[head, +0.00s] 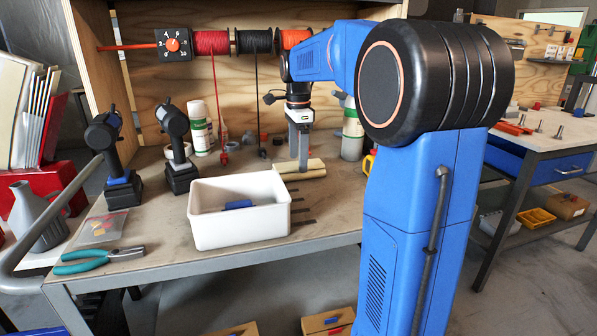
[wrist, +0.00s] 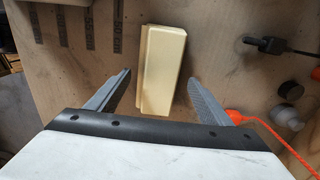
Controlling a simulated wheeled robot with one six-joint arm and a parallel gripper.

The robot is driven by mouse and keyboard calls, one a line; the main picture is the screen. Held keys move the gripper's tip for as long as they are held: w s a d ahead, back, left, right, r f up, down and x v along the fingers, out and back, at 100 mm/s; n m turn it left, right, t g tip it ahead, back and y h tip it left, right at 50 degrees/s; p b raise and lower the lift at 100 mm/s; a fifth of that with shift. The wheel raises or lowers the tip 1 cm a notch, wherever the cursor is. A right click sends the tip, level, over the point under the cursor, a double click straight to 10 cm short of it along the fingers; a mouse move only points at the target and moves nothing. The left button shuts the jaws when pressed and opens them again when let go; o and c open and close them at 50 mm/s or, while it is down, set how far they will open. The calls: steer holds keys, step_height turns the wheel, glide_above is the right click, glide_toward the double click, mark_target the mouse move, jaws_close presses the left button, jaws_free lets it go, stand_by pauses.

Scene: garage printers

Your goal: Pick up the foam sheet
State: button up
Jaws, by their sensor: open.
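The foam sheet (wrist: 163,70) is a pale yellow block lying on the workbench, a little ahead of my fingertips in the wrist view. In the head view the foam sheet (head: 300,170) lies behind the white bin, under my gripper. My gripper (wrist: 162,82) is open, with one grey finger on each side of the foam sheet's near end and a gap on both sides. In the head view my gripper (head: 299,158) points down at the foam sheet and hides part of it. I cannot tell the exact height between them.
A white bin (head: 240,228) with a blue object inside stands just in front. Two drills (head: 175,140) stand to the left, and teal pliers (head: 98,258) lie near the front edge.

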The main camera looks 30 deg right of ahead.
steer(key=shift+s+f, duration=0.1)
steer(key=shift+f, duration=1.55)
steer(key=c, duration=1.1)
steer(key=shift+r, duration=0.1)
